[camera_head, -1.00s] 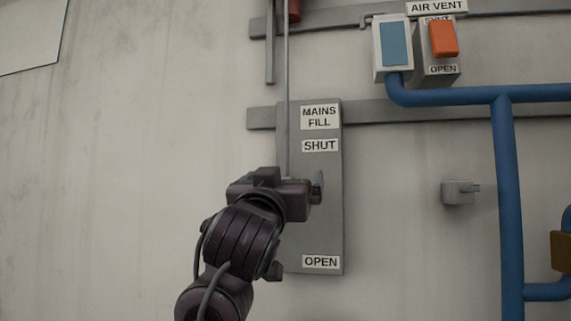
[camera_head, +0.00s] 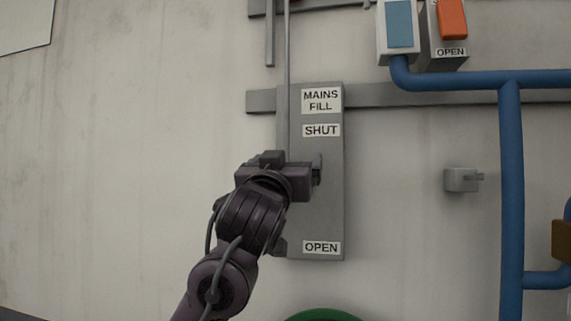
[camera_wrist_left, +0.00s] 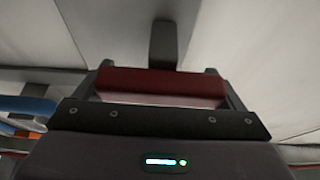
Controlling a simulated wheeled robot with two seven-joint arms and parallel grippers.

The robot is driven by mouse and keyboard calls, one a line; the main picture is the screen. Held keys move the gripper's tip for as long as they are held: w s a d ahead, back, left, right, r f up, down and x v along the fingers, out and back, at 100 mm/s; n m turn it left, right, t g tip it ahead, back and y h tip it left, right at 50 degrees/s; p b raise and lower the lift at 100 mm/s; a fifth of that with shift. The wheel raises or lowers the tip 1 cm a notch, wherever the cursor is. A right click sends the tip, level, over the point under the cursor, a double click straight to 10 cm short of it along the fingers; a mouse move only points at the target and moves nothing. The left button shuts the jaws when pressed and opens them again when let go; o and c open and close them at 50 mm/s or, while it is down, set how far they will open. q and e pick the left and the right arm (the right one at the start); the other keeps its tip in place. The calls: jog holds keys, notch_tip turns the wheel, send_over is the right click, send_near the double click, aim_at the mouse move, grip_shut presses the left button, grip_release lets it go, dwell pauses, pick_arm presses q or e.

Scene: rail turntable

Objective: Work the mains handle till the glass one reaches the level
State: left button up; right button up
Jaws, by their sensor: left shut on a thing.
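The grey mains fill panel (camera_head: 328,215) stands on the wall, with a SHUT label (camera_head: 321,130) above and an OPEN label (camera_head: 321,247) below. My left gripper (camera_head: 314,172) is in front of it, between the labels and nearer SHUT. In the left wrist view a red handle bar (camera_wrist_left: 162,84) lies between the fingers of my left gripper (camera_wrist_left: 162,92), which is shut on it. In the head view the gripper hides the handle. I cannot tell which thing is the glass one or see a level mark. My right gripper is not in view.
A blue pipe (camera_head: 511,190) runs down the right side. A blue-faced box (camera_head: 399,25) and an orange air vent handle (camera_head: 453,19) are at the top right. A small grey fitting (camera_head: 460,180) juts from the wall. A green curved thing (camera_head: 322,315) shows at the bottom edge.

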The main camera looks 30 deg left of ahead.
pick_arm(q)
notch_tip(320, 180, up, 4)
jog(key=shift+r, duration=0.15)
jog(key=shift+s+a, duration=0.1)
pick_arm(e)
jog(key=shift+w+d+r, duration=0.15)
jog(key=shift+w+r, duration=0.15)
pick_arm(q)
jog(key=o, duration=1.1)
jog(key=b+v, duration=0.4)
jog(key=v, duration=0.3)
jog(key=shift+s+b, duration=0.25)
jog(key=shift+b, duration=0.1)
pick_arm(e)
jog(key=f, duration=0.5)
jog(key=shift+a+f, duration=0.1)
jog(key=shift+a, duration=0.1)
pick_arm(q)
jog(key=shift+f, duration=0.25)
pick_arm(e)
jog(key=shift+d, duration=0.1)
